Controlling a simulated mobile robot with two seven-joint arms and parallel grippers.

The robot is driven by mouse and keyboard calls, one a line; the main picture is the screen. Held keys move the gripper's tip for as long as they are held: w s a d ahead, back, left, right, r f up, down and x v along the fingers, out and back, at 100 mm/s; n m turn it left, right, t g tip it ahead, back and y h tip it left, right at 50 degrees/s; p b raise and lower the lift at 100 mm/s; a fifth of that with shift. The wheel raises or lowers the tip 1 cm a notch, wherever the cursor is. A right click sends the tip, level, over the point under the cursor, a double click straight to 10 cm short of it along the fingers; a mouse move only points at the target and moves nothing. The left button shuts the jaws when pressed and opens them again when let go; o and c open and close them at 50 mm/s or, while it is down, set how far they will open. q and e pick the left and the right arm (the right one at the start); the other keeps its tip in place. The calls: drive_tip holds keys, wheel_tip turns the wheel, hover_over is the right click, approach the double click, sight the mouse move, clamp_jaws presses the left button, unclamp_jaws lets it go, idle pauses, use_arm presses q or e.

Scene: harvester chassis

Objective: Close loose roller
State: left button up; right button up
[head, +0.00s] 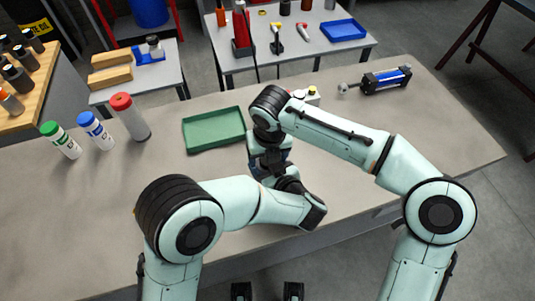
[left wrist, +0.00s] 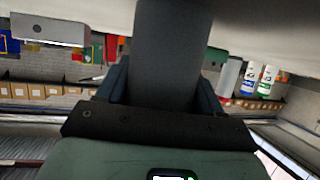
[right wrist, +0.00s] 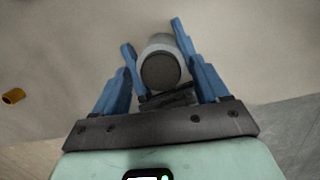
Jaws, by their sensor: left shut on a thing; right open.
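In the left wrist view my left gripper (left wrist: 162,85) is shut on a dark grey cylinder (left wrist: 172,50), which fills the space between the blue fingers. In the right wrist view my right gripper (right wrist: 152,35) is open. Its fingers stand on either side of a light grey cylinder with a dark round end (right wrist: 161,70); I cannot tell whether they touch it. This may be the same roller the left gripper holds. In the head view both hands meet close together near the table's front, with the left gripper (head: 270,168) partly visible; the arms hide the roller.
A green tray (head: 214,130) lies just left of the hands. A red-capped bottle (head: 130,116), a blue-capped bottle (head: 96,131) and a green-capped bottle (head: 61,140) stand further left. A blue and black cylinder part (head: 386,79) lies at the back right.

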wheel_tip(320, 180, up, 12)
drive_tip(key=s, duration=0.1)
drive_tip(key=shift+s+d, duration=0.15)
drive_tip(key=shift+s, duration=0.25)
drive_tip(key=shift+f, duration=0.1)
use_arm(q)
drive_tip(key=o, duration=1.6)
drive_tip(key=v, duration=1.3)
drive_tip(key=shift+s+d, duration=0.1)
drive_tip(key=shift+s, duration=0.1)
